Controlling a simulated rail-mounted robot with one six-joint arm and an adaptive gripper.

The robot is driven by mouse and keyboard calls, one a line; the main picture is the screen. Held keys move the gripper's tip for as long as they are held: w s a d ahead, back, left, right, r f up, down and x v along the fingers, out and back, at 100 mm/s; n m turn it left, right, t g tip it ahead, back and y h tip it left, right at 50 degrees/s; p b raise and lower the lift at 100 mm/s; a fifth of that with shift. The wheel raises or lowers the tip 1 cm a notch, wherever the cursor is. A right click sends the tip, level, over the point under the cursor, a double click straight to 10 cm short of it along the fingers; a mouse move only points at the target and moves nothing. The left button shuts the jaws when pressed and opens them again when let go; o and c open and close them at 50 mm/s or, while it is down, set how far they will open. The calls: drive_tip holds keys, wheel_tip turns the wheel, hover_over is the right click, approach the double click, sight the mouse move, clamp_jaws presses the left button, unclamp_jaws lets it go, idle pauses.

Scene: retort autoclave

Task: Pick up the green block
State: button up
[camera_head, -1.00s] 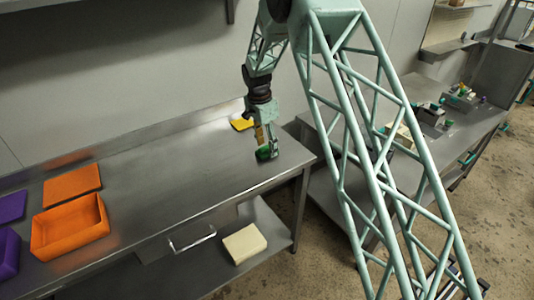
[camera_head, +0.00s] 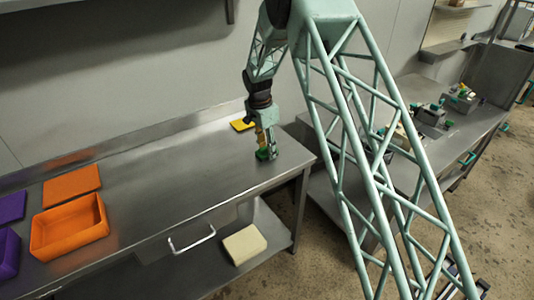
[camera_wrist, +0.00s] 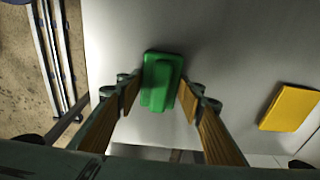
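The green block (camera_head: 264,154) is on the steel table near its right end, directly under my gripper. In the wrist view the green block (camera_wrist: 160,82) lies between the two fingertips. My gripper (camera_wrist: 160,95) has one orange-padded finger on each side of it. A narrow gap shows at the left pad; at the right pad I cannot tell whether it touches. In the head view my gripper (camera_head: 266,140) points down over the block and partly hides it.
A yellow block (camera_head: 241,125) lies behind my gripper by the wall; it also shows in the wrist view (camera_wrist: 290,108). Orange (camera_head: 40,243) and purple (camera_head: 5,262) bins stand at the left. A cream block (camera_head: 244,245) sits on the lower shelf. The table's middle is clear.

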drive_tip(key=c, duration=0.4)
drive_tip(key=shift+r, duration=0.2)
drive_tip(key=shift+r, duration=1.6)
drive_tip(key=s+d, duration=0.1)
drive_tip(key=s, duration=0.4)
drive_tip(key=s+d+r, duration=0.1)
drive_tip(key=s, duration=0.4)
drive_tip(key=s+d, duration=0.1)
drive_tip(key=s, duration=0.4)
drive_tip(key=shift+s+d+r, duration=0.2)
drive_tip(key=shift+s+d, duration=0.05)
drive_tip(key=shift+d, duration=0.15)
drive_tip(key=shift+o, duration=1)
drive_tip(key=shift+c, duration=0.6)
